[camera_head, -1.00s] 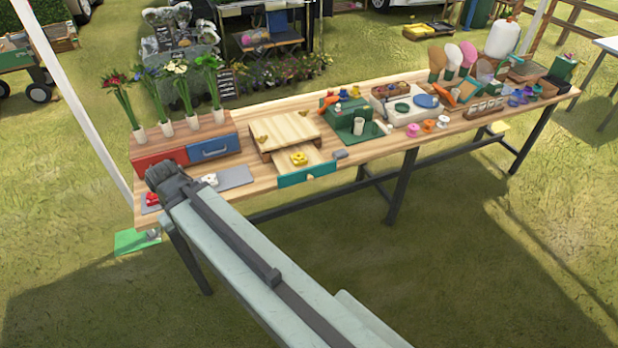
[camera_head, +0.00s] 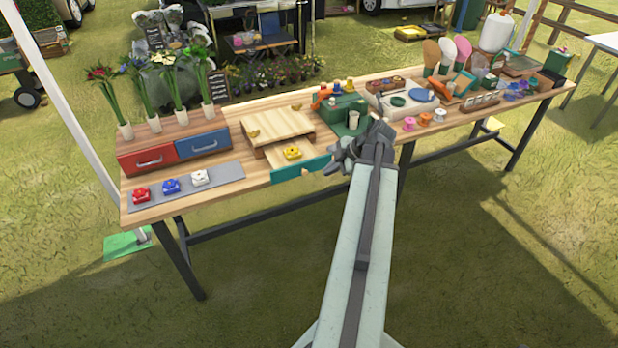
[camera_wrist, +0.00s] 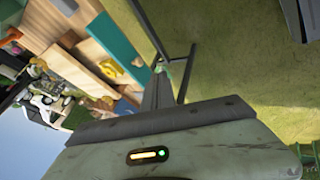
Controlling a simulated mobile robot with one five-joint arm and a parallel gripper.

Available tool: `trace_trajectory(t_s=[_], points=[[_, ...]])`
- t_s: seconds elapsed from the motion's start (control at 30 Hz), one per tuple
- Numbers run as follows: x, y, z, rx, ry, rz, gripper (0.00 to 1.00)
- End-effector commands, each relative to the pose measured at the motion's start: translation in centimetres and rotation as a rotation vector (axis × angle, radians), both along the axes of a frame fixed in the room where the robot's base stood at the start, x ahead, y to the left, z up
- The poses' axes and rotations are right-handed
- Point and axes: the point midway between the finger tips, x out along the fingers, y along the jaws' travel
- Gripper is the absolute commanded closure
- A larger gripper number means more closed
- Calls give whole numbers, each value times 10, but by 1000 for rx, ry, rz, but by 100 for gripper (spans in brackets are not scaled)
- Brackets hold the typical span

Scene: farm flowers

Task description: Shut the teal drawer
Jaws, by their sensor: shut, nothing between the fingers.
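The teal drawer (camera_head: 300,170) is pulled out toward the front from a light wooden box (camera_head: 278,126). A yellow object (camera_head: 292,153) lies inside it. In the wrist view the teal front (camera_wrist: 116,38) and the yellow object (camera_wrist: 110,69) show tilted at the upper left. My gripper (camera_head: 335,162) is shut and empty, beside the right end of the drawer front. I cannot tell whether it touches the front. My arm covers part of the table edge to the right.
Left of the wooden box are a red drawer (camera_head: 150,158) and a blue drawer (camera_head: 203,144), both shut. A grey mat (camera_head: 220,173) holds red, blue and white pieces. A green box (camera_head: 345,105) stands right of the wooden box. Grass in front of the table is clear.

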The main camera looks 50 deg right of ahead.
Motion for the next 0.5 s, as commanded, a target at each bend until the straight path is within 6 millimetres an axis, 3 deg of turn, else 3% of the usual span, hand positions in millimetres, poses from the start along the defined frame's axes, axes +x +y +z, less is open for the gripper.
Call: trace_trajectory(t_s=[0.23,0.5], points=[[4,-1,-10,-9,-5,8,100],[36,7,-60,-7,-4,9,100]])
